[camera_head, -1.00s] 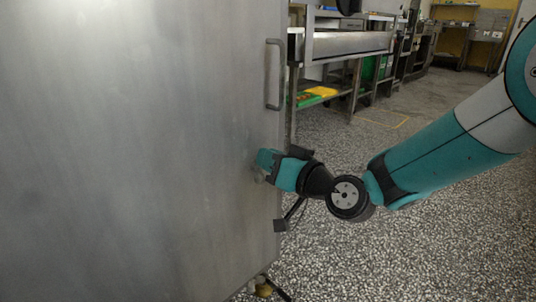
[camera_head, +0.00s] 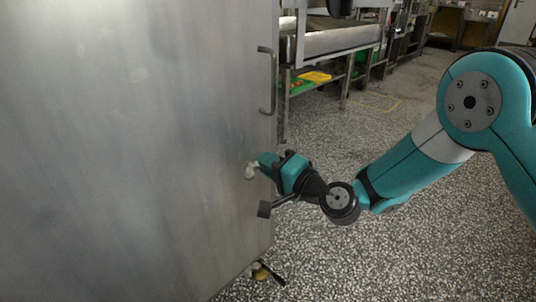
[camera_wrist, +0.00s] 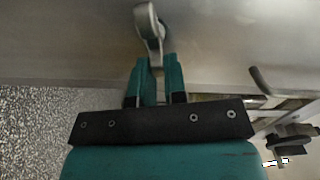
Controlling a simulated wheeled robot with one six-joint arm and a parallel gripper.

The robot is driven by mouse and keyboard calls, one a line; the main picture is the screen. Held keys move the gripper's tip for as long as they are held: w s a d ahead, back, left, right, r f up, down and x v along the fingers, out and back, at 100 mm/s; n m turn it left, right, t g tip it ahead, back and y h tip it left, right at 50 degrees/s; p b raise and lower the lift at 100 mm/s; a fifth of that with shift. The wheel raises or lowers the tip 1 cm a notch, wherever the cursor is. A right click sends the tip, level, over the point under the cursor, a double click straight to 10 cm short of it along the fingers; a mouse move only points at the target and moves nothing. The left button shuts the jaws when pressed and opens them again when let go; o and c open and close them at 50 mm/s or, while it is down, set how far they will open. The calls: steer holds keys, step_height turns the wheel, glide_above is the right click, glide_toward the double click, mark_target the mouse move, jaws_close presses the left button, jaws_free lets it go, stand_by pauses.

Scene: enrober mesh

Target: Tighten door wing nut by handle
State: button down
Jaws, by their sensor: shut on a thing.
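The door wing nut (camera_head: 250,171) is a small pale metal piece on the flat grey steel door (camera_head: 130,130), near its right edge. In the wrist view, the wing nut (camera_wrist: 150,24) shows as a light grey rounded loop standing out from the door. My gripper (camera_head: 260,165) reaches it from the right. In the wrist view, the two teal fingers of my gripper (camera_wrist: 154,66) are shut on the lower end of the wing nut, and the loop shows beyond the fingertips. The part between the fingers is largely hidden.
A vertical bar handle (camera_head: 271,80) stands on the door above the wing nut. A steel bench (camera_head: 335,40) with green and yellow items on its lower shelf (camera_head: 313,77) is behind. The speckled floor (camera_head: 400,235) right of the door is mostly clear.

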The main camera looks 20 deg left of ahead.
steer(key=shift+f+m+p, duration=0.3)
steer(key=shift+m+p, duration=0.5)
steer(key=shift+m, duration=0.6)
steer(key=shift+f, duration=0.1)
steer(key=c, duration=1.2)
jaws_free()
steer(key=shift+o, duration=0.2)
steer(key=shift+d, duration=0.15)
steer(key=b+v, duration=1.5)
steer(key=v, duration=0.2)
